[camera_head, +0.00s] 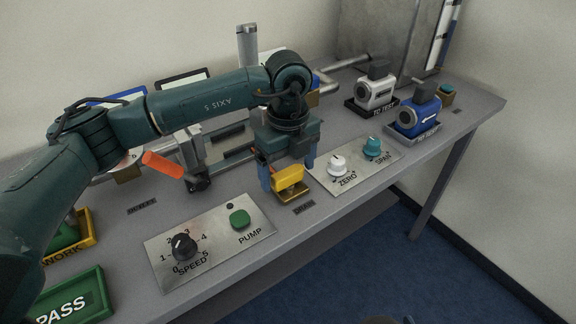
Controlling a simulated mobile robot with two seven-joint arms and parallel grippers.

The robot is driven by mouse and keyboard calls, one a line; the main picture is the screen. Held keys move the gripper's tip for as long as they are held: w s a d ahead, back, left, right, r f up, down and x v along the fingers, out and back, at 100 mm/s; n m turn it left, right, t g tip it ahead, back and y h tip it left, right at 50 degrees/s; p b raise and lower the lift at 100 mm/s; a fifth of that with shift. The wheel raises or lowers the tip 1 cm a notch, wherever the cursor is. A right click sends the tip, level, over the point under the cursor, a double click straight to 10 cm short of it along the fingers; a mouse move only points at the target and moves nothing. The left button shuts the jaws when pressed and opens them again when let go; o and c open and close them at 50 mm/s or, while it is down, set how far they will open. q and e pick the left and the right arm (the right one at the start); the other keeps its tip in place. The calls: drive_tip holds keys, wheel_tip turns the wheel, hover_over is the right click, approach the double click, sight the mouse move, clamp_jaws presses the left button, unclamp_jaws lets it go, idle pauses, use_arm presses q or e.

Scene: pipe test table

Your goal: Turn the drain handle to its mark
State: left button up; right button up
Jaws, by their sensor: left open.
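A yellow handle (289,178), probably the drain handle, is near the front edge of the table. A small dark label (303,208) lies in front of it, too small to read surely. My left gripper (287,172) points down over the yellow handle, with one blue finger on each side of it. It is open; I cannot tell whether a finger touches the handle. The gripper body hides the valve behind the handle, and I cannot make out the mark. My right gripper is not in view.
An orange handle (163,164) stands left of my gripper. The SPEED and PUMP panel (222,262) is in front, the ZERO and SPAN panel (350,178) to the right. White (375,90) and blue (417,115) devices stand further right. A green PASS tray (72,299) is front left.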

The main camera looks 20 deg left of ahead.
sight(288, 171)
use_arm(q)
wheel_tip(288, 171, up, 13)
idle(0.5)
drive_tip(key=shift+r, duration=0.1)
